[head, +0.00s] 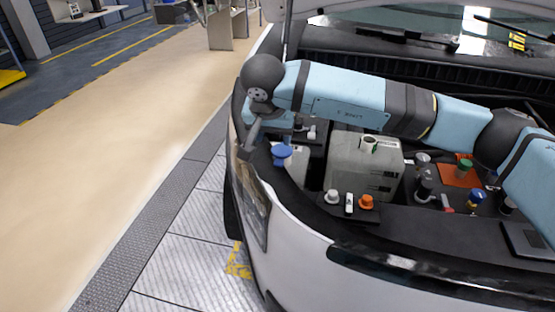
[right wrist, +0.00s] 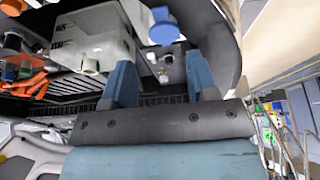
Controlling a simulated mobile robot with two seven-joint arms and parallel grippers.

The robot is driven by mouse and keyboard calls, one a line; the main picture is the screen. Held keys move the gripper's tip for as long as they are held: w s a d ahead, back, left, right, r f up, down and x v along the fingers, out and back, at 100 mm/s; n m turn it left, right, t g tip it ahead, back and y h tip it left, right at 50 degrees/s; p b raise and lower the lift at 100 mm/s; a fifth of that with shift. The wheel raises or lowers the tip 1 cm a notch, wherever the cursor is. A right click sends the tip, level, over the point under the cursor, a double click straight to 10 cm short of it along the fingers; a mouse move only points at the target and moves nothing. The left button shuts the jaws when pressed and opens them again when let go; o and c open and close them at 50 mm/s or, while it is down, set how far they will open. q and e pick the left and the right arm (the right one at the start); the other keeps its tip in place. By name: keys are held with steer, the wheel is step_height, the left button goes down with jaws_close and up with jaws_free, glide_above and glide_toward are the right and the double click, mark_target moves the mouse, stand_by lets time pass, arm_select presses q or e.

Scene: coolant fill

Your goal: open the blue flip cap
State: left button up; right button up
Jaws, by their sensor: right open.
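The blue flip cap (head: 282,155) sits on a whitish filler neck at the left front corner of the engine bay and looks closed. It also shows in the right wrist view (right wrist: 163,27), just beyond the gap between my fingertips. My right gripper (right wrist: 160,68) is open and empty, with its two blue fingers apart and pointing toward the cap without touching it. In the head view, my right gripper (head: 267,135) is close beside the cap, on its left and upper side, and its fingers are partly hidden. My left gripper is not in view.
A large pale tank (head: 352,176) with a light cap (head: 369,144) stands right of the flip cap. A white cap (head: 332,196) and an orange cap (head: 366,202) sit in front of it. An orange tray (head: 452,180) lies farther right. The car's front edge borders the bay.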

mark_target(279, 162)
steer(key=x, duration=1.1)
steer(key=shift+f+b, duration=0.15)
steer(key=shift+b, duration=0.15)
jaws_close()
